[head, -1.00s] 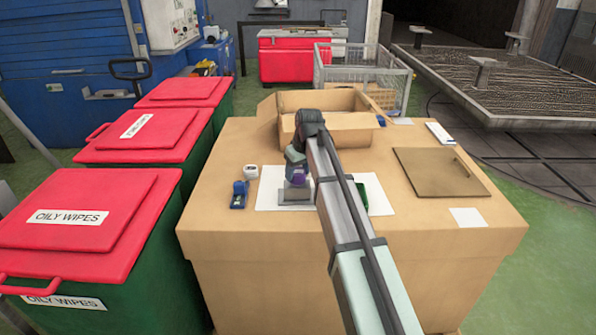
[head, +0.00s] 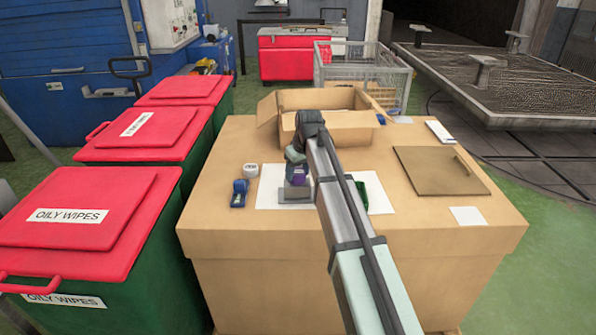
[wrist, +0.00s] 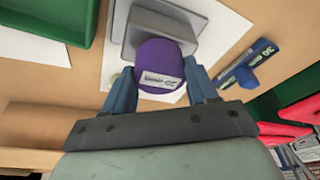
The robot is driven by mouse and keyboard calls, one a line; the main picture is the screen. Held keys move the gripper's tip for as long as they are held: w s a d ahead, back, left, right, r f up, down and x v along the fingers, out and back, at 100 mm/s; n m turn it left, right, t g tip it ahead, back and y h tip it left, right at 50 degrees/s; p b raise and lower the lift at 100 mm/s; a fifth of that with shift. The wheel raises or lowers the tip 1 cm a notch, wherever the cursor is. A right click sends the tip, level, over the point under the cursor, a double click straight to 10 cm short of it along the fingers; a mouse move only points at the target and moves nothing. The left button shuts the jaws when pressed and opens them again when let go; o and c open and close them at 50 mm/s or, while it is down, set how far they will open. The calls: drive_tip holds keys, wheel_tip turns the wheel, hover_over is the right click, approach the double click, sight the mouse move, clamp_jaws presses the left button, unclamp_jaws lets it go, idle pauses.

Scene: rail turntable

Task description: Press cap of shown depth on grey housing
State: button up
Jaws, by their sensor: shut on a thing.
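My gripper (wrist: 163,95) is shut on a purple cap (wrist: 160,60) with a small white label, one blue finger on each side of it. The grey housing (wrist: 190,18) lies on a white sheet just beyond the cap in the wrist view. In the head view the purple cap (head: 298,177) is at the grey housing (head: 295,193), low against its upper part. I cannot tell whether the cap touches the housing or is seated on it. My arm hides part of the sheet and the area right of the housing.
The white sheet (head: 268,195) lies on a brown box-like table (head: 230,220). A green tray (head: 362,197) is right of my arm. An open carton (head: 345,127) stands behind; a brown board (head: 440,172) lies right.

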drive_tip(key=shift+f, duration=0.55)
idle(1.0)
drive_tip(key=o, duration=1.1)
drive_tip(key=shift+r, duration=0.1)
